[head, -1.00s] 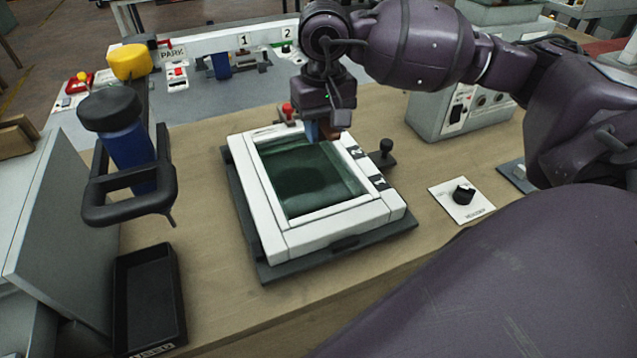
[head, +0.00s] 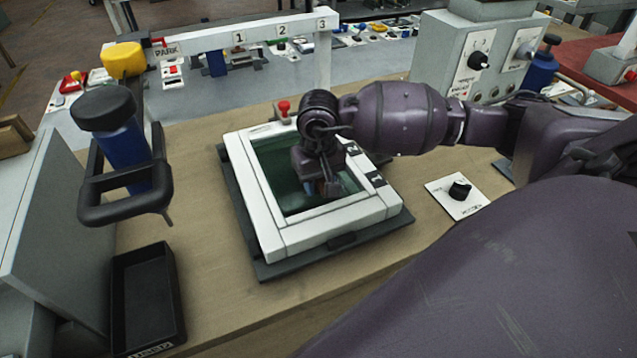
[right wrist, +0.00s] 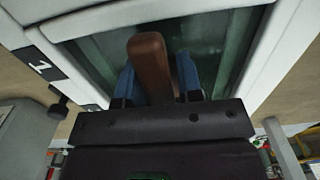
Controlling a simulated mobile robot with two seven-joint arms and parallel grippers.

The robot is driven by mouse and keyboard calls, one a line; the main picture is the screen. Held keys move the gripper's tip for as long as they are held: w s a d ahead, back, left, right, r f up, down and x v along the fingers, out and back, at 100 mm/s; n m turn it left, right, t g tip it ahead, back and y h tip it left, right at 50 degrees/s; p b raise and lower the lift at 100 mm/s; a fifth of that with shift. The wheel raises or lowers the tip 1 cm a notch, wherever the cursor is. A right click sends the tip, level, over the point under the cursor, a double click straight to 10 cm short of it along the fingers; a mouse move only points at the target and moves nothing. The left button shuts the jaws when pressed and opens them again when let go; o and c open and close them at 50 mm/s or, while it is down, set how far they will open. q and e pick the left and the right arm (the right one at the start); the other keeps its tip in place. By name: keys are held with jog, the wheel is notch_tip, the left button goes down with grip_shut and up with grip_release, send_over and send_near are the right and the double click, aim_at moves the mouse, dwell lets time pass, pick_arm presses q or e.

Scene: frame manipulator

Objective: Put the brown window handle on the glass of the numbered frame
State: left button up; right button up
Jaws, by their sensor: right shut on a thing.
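The white numbered frame (head: 273,242) lies on a dark base on the bench, with black labels 1 and 2 on its right side. Dark green glass (head: 270,160) fills its opening. My right gripper (head: 325,188) is over the lower right part of the glass. In the right wrist view its blue fingers (right wrist: 157,80) are shut on the brown window handle (right wrist: 150,62). The handle stands out beyond the fingers over the glass. I cannot tell whether it touches the glass. In the head view my arm mostly hides the handle. My left gripper is not in view.
A black tray (head: 148,300) is at the lower left. A blue cylinder with a black cap (head: 122,150) sits in a dark loop-shaped holder at left. A dial plate (head: 457,196) lies right of the frame. A grey control box (head: 470,70) stands behind.

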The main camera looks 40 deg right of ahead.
jog(key=shift+f, duration=0.4)
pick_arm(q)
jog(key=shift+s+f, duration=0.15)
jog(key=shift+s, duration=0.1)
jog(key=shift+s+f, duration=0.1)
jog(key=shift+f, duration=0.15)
pick_arm(e)
jog(key=shift+f, duration=0.2)
jog(key=o, duration=0.9)
jog(key=shift+r, duration=0.1)
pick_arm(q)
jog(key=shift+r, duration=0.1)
pick_arm(e)
jog(key=shift+o, duration=0.2)
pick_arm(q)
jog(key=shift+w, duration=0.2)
